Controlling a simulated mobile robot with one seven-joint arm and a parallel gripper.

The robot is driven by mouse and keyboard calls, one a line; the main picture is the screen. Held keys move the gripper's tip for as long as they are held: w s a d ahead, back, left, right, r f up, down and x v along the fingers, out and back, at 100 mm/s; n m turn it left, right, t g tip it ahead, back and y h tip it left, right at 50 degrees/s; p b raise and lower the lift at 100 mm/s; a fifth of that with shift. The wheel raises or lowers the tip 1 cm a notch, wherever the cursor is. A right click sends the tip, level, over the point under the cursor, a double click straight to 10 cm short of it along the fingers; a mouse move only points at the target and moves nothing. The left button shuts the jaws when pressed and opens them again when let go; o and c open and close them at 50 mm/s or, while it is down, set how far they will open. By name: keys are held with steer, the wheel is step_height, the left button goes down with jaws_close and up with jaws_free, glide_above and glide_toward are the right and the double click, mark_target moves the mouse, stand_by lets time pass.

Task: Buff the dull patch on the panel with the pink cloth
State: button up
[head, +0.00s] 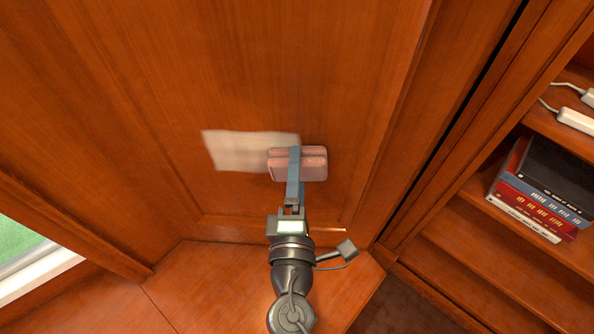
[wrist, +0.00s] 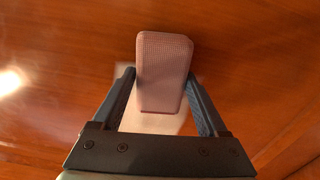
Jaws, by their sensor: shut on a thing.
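The wooden panel (head: 300,60) fills the middle of the head view. A pale dull patch (head: 232,151) with soft edges lies low on it. My gripper (head: 294,162) is shut on the folded pink cloth (head: 315,171), which sits over the right end of the patch. I cannot tell whether the cloth touches the panel. In the wrist view the pink cloth (wrist: 165,72) stands between the two fingers, with part of the pale patch (wrist: 150,122) showing behind and below it. The cloth hides the patch's right end in the head view.
Raised frame strips border the panel on both sides and below. Shelves at the right hold a stack of books (head: 540,190) and white items with cables (head: 576,120). A window (head: 30,250) is at the lower left. A wooden ledge (head: 200,285) runs below the panel.

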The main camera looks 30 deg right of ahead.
mark_target(228, 145)
steer(key=shift+w+a+b, duration=0.5)
steer(key=shift+w+a, duration=0.55)
steer(key=shift+a, duration=0.85)
steer(key=shift+w+a+b, duration=0.5)
steer(key=shift+w+a, duration=0.5)
steer(key=shift+a, duration=0.9)
steer(key=shift+w+a+b, duration=0.5)
steer(key=shift+w+a, duration=0.55)
steer(key=shift+a, duration=0.85)
steer(key=shift+w+a+b, duration=0.25)
steer(key=shift+w+a, duration=0.15)
steer(key=shift+a, duration=0.2)
steer(key=shift+w+a+b, duration=0.25)
steer(key=shift+w+a, duration=0.15)
steer(key=shift+a, duration=0.2)
steer(key=shift+a+r+p, duration=0.1)
steer(key=shift+r+p, duration=0.95)
steer(key=shift+r, duration=0.05)
steer(key=shift+s+d+p, duration=0.15)
steer(key=shift+s+d, duration=0.3)
steer(key=shift+d, duration=0.45)
steer(key=shift+s+d+p, duration=0.15)
steer(key=shift+s+d, duration=0.25)
steer(key=shift+d, duration=0.45)
steer(key=s+d+p, duration=0.1)
steer(key=s+d, duration=0.5)
steer(key=d, duration=0.4)
steer(key=shift+d+p, duration=0.3)
steer(key=shift+d, duration=0.05)
steer(key=shift+s, duration=0.1)
